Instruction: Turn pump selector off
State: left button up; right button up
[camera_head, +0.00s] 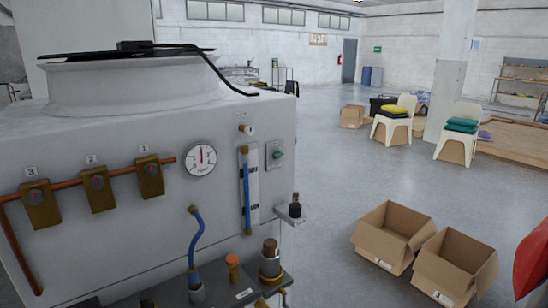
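A large pale grey washer (110,225) fills the left of the head view. Three brass valve blocks, numbered 3 (41,204), 2 (97,189) and 1 (149,177), sit on a copper pipe. Neither gripper is in view.
A small shelf (291,218) with a dark bottle juts from the washer's right side. A lower ledge carries an orange-capped fitting (232,267) and a blue hose (196,237). Two open cardboard boxes (393,237) (455,269) stand on the floor. A red object (531,262) shows at the right edge.

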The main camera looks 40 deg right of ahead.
aim_at(276, 155)
jog(key=i+l, duration=0.1)
jog(key=l, duration=0.4)
jog(key=i+l, duration=0.15)
jog(key=l, duration=0.35)
jog(key=i+l, duration=0.1)
jog(key=l, duration=0.4)
jog(key=i+l, duration=0.1)
jog(key=l, duration=0.4)
jog(key=i+l, duration=0.15)
jog(key=l, duration=0.35)
